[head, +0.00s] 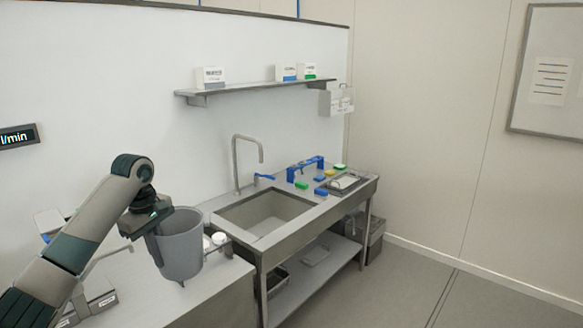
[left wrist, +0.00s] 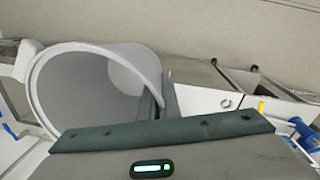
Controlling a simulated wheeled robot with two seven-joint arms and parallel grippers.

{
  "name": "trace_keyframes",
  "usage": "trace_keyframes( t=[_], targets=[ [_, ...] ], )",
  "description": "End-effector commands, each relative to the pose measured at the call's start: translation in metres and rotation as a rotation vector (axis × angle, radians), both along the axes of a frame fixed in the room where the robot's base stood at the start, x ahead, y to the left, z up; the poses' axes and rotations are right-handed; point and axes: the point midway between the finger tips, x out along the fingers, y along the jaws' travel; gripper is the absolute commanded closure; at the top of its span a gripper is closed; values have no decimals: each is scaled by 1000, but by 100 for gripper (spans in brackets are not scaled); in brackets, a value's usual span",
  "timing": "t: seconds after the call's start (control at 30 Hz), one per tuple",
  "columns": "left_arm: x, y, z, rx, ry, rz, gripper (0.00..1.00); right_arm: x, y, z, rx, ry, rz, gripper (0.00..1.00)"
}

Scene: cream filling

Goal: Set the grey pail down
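My right gripper is not in view.
A steel sink (head: 265,215) with a tall tap (head: 236,160) lies right of the pail. Small white items (head: 216,240) stand close behind its right side. Blue, green and yellow items and a tray (head: 345,183) lie beyond the sink. The counter front right of the pail looks clear.

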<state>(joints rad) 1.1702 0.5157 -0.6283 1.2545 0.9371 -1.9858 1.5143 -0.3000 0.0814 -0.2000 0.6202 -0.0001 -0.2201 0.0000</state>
Motion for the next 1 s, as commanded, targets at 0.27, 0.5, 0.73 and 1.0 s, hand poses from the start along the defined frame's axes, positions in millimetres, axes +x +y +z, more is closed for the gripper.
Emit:
trace_keyframes(
  t=[0.27, 0.5, 0.73, 1.0],
  targets=[
    [-39, -52, 22, 2, -2, -305, 100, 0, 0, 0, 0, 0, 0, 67],
    [-100, -97, 7, 3, -1, -575, 100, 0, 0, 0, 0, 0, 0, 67],
    [-169, -122, -23, 1, 2, -805, 100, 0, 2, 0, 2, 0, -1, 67],
    [-244, -130, -55, -1, 2, -1010, 100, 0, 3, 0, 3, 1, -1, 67]
  ],
)
